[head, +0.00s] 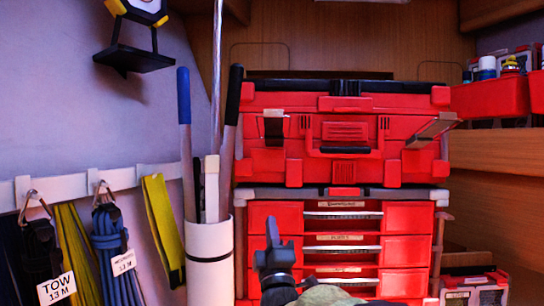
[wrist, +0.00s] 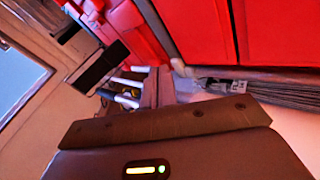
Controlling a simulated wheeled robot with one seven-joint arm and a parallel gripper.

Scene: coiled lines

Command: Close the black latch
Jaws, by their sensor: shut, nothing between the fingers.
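A red toolbox (head: 345,165) with a dark lid top sits on a red drawer unit in the head view. A black latch (head: 273,132) with a pale top edge is on the left of its front and looks nearly flat against it. A grey-tan latch flap (head: 430,131) on the right sticks outward from the front. My gripper (head: 273,232) is dark, shut and empty, low in front of the drawers, below and apart from both latches. In the wrist view my gripper's body fills the bottom, and no latch is clearly made out.
A white tube (head: 209,262) holding long-handled tools stands left of the drawers, close to my gripper. Straps and coiled ropes (head: 112,250) hang on the left wall rail. Red bins (head: 490,98) sit on a shelf at right. The space before the toolbox front looks free.

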